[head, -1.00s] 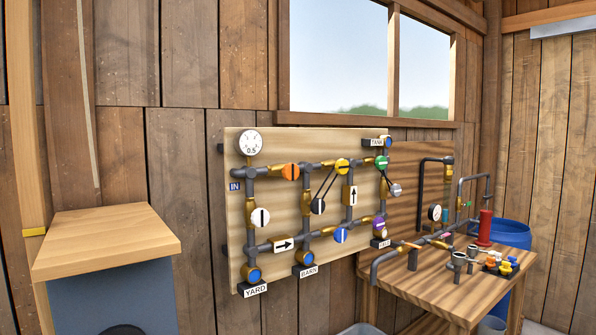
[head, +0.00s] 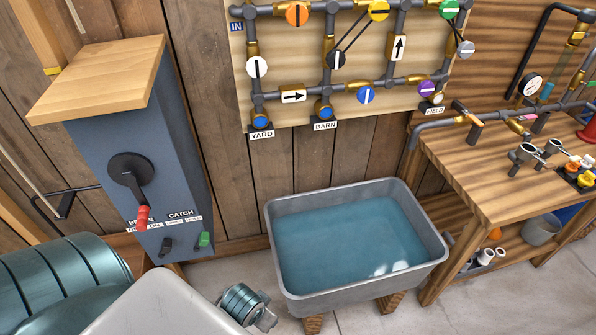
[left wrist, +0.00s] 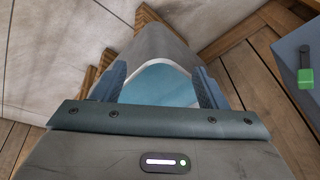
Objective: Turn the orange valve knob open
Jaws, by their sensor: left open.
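The orange valve knob (head: 297,14) is on the pipe panel (head: 290,65) at the top of the head view. It is a round disc with a dark bar that stands upright. My left arm comes in at the lower left of the head view, low and well away from the knob. My left gripper (left wrist: 161,88) shows in the left wrist view, with its two fingers apart and nothing between them. Past the fingers are the grey water trough (left wrist: 165,42) and the floor. My right gripper is in neither view.
The trough (head: 437,250) of water stands below the panel. A grey cabinet (head: 100,150) with a crank is at the left. A wooden workbench (head: 500,195) with pipes is at the right. White, yellow, blue, green and purple knobs sit near the orange one.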

